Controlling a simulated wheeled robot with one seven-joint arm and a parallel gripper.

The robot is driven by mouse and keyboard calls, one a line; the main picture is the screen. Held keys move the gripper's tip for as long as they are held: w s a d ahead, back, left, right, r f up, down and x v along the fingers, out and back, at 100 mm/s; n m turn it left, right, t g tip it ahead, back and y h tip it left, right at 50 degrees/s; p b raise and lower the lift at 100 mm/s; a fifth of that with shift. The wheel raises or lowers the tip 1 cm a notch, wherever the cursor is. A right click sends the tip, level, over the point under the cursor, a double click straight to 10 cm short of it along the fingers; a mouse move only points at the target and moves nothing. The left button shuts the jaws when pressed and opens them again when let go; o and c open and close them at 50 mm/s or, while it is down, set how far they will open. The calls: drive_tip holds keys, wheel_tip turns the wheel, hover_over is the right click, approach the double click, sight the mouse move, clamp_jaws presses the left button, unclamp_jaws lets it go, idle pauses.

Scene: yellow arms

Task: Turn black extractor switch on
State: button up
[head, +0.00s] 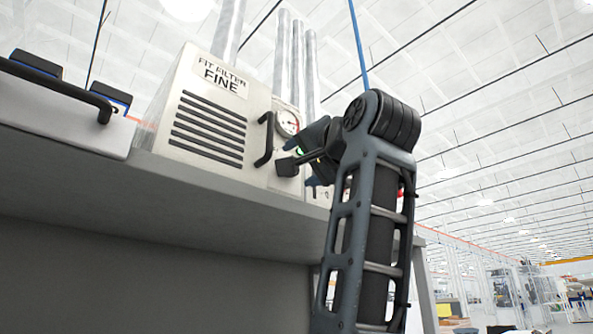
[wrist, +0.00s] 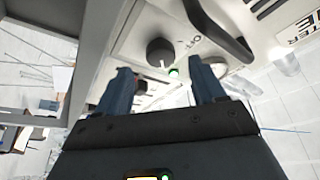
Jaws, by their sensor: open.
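The extractor (head: 190,125) is a pale box with a slotted front, labelled "FIT FILTER FINE", on a grey bench. In the head view a dark knob (head: 287,167) shows on the panel below the gauge. My gripper (wrist: 160,68) is open, with its two bluish fingers apart. The knob appears ahead of the gap between the fingertips, nearer the left one. I cannot tell whether a finger touches it. In the head view my gripper (head: 303,162) is close to the panel, partly hidden by my arm.
A black bar handle (head: 264,139) stands out from the panel beside a round gauge (head: 288,122). Silver ducts (head: 281,55) rise behind. Open hall lies to the right.

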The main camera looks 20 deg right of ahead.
drive_tip(key=shift+b+v, duration=0.35)
drive_tip(key=shift+v, duration=1.3)
